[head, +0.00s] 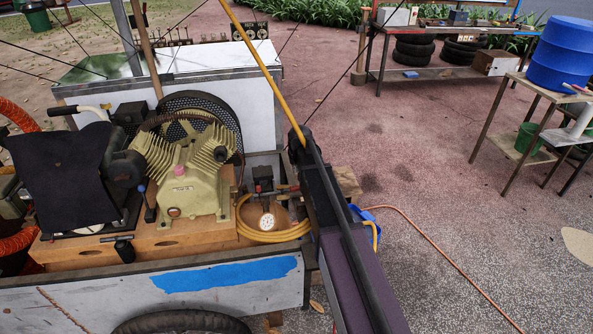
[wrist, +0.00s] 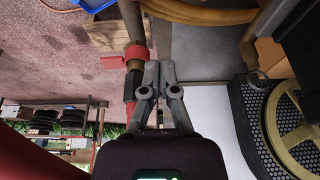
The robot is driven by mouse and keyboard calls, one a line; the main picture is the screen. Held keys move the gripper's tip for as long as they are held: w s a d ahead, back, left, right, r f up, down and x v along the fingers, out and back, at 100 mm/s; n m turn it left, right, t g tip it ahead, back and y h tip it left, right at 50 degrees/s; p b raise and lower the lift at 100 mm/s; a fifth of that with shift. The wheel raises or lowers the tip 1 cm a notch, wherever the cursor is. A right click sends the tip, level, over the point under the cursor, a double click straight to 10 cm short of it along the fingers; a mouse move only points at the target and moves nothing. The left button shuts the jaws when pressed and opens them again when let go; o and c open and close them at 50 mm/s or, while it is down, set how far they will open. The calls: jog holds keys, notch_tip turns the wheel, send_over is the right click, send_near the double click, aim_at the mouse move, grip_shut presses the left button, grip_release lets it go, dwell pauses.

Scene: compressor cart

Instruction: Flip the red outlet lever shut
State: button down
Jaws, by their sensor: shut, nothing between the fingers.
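The red outlet lever (wrist: 137,52) appears as a red piece on a brass fitting (wrist: 130,86) in the wrist view. My gripper (wrist: 158,70) is shut and empty, with its fingertips just right of the red piece and fitting. I cannot tell whether they touch. In the head view, small red parts (head: 287,188) show on the pipework above the gauge (head: 267,220), beside my arm. My arm hides what lies right of them, and the fingertips are not clearly visible there. The lever's exact angle is unclear.
The olive compressor (head: 190,175) stands on a wooden base left of the pipework. A coiled yellow hose (head: 275,236) lies around the gauge. An orange hose (head: 440,255) runs across the ground at right. A side table (head: 500,140) with a blue drum stands far right; open pavement lies between.

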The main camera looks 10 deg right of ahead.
aim_at(298, 188)
jog(key=shift+b+x, duration=1.55)
jog(key=shift+x, duration=0.4)
jog(key=shift+s+r, duration=0.1)
jog(key=shift+s, duration=1.95)
jog(key=shift+d, duration=0.3)
